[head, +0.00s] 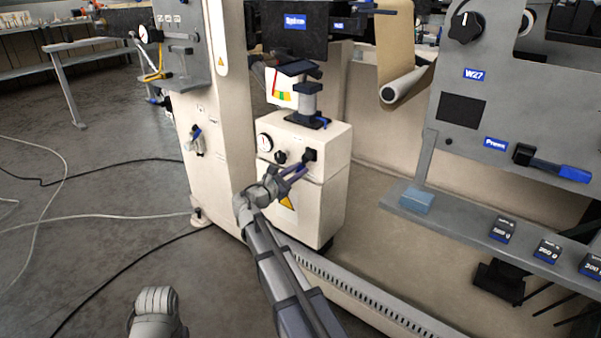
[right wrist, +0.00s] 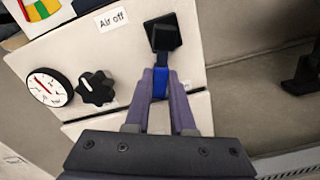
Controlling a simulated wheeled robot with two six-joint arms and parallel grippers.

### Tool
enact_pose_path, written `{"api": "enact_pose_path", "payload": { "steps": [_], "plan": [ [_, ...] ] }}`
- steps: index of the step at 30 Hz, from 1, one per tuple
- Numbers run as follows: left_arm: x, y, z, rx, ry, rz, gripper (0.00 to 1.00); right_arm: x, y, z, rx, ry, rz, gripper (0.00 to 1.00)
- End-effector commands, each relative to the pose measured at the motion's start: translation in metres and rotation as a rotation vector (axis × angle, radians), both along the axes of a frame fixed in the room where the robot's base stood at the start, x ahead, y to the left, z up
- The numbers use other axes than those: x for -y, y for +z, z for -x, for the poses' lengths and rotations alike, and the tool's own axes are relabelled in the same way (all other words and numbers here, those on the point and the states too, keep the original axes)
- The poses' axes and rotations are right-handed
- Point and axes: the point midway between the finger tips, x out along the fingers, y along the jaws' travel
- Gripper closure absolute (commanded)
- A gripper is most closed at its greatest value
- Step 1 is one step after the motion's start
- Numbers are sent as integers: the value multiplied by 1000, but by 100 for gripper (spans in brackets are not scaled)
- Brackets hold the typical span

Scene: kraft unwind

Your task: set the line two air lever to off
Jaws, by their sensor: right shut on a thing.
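The air lever is a black square pivot (right wrist: 163,36) with a blue handle (right wrist: 160,84) that points down in the right wrist view. It sits on the front of a white cabinet (head: 330,146), below and right of an "Air off" label (right wrist: 112,19). In the head view its black pivot (head: 310,155) shows, and the handle is mostly hidden by my fingers. My right gripper (head: 297,172) is shut on the blue handle, with one purple finger on each side in the right wrist view (right wrist: 160,85). My left gripper is out of view.
A round gauge (right wrist: 46,87) and a black knob (right wrist: 96,87) sit left of the lever. A grey shelf (head: 470,228) with a blue block (head: 416,200) stands to the right. Another blue-handled lever (head: 553,163) is above it. Cables (head: 100,217) lie on the floor at left.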

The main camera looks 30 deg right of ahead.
Motion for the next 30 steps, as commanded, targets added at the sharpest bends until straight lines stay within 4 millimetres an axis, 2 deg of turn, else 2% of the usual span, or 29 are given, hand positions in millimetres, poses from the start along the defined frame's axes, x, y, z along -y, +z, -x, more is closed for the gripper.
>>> {"api": "enact_pose_path", "payload": {
  "steps": [15, 30],
  "plan": [
    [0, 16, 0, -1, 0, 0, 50, -8, 16, -18, 451, 0, -185, 100],
    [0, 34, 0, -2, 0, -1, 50, -11, 34, -25, 863, -1, -355, 100]
  ]
}}
